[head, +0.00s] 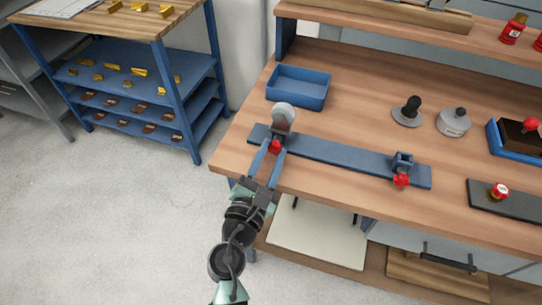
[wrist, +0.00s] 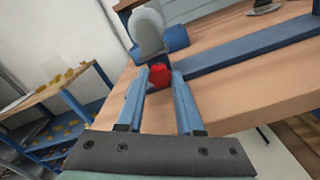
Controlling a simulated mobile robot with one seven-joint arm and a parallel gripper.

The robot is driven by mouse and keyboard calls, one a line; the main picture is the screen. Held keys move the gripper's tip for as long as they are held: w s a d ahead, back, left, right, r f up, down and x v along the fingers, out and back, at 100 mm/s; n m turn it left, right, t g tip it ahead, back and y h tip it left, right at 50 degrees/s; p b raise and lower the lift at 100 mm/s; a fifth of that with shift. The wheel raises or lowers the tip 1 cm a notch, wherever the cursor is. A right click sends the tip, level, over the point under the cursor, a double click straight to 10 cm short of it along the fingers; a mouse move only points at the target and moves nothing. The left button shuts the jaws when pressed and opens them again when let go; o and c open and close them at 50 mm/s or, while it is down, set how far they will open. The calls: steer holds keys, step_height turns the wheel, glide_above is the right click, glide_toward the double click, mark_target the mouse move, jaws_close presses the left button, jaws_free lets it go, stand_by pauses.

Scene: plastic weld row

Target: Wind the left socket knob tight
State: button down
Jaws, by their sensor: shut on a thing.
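The left socket knob (head: 275,147) is red and sits at the front of the left socket on a long blue bar. It also shows in the wrist view (wrist: 160,76). My gripper (head: 269,150) reaches it from the front, and its two blue fingers (wrist: 160,82) are shut on the knob, one on each side. A grey rounded piece (head: 284,112) stands upright in the left socket; its lower part is partly hidden. The blue bar (head: 335,156) lies along the bench's front. The right socket (head: 402,161) is empty, with its own red knob (head: 401,180) in front.
A blue tray (head: 298,88) stands behind the left socket on the wooden bench (head: 350,110). A black-knobbed piece (head: 408,112) and a grey round piece (head: 453,122) stand at the right. A shelf rack (head: 140,80) is at the left, with open floor before it.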

steer(key=shift+m, duration=0.5)
steer(key=c, duration=0.5)
jaws_free()
steer(key=shift+c, duration=0.2)
